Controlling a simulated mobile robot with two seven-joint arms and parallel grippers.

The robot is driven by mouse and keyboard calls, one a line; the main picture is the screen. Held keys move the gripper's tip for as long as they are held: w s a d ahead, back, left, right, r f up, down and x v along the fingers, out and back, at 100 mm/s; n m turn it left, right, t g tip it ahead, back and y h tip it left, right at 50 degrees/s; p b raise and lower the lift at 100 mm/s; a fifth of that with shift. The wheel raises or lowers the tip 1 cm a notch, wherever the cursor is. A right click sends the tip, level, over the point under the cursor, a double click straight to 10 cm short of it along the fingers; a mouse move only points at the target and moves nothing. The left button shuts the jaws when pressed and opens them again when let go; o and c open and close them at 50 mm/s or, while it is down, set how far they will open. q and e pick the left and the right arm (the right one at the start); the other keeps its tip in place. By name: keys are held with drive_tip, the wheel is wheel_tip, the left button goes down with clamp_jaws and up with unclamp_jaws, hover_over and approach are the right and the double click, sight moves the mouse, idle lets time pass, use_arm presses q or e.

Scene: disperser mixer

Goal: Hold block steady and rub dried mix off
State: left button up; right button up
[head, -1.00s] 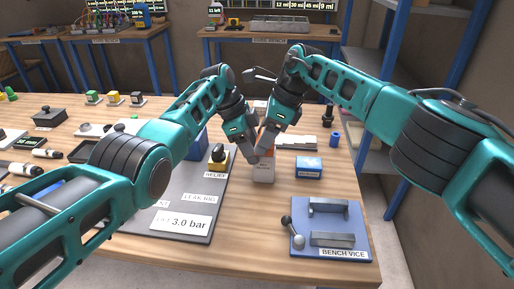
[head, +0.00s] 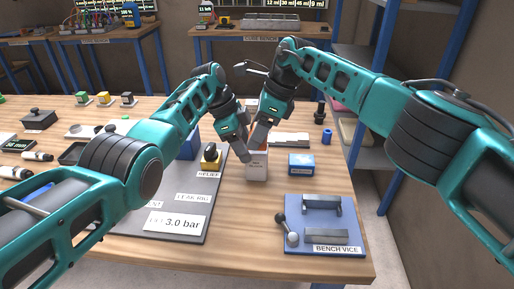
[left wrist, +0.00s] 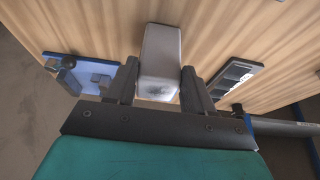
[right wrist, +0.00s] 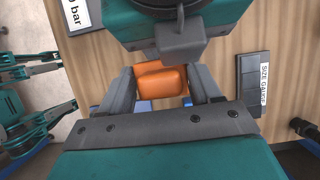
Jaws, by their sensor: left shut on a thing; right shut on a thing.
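A pale grey-white block (head: 257,166) stands on the bench near the middle of the head view. My left gripper (head: 246,155) is shut on it. My right gripper (head: 259,142) is directly above, shut on an orange pad. In the right wrist view the orange pad (right wrist: 161,80) shows between the fingers, close to my left gripper. In the head view the pad is mostly hidden by the grippers, so I cannot tell whether it touches the block.
A blue bench vice (head: 324,222) lies at the front right and a small blue box (head: 301,164) right of the block. The grey leak rig board (head: 160,232) with a yellow-and-black relief knob (head: 211,155) is on the left. Bare wood lies in front of the block.

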drive_tip(key=a+v, duration=0.1)
drive_tip(key=v, duration=0.8)
drive_tip(key=shift+a+r, duration=0.2)
drive_tip(key=shift+r, duration=0.45)
use_arm(q)
drive_tip(key=o, duration=0.7)
drive_tip(key=shift+c, duration=0.2)
drive_tip(key=shift+r, duration=0.1)
use_arm(e)
drive_tip(key=shift+r, duration=0.1)
use_arm(q)
drive_tip(key=shift+r+p, duration=0.4)
drive_tip(key=shift+r, duration=0.15)
use_arm(e)
drive_tip(key=shift+r, duration=0.35)
use_arm(q)
drive_tip(key=shift+o, duration=0.2)
drive_tip(key=o, duration=0.5)
drive_tip(key=shift+o, duration=0.2)
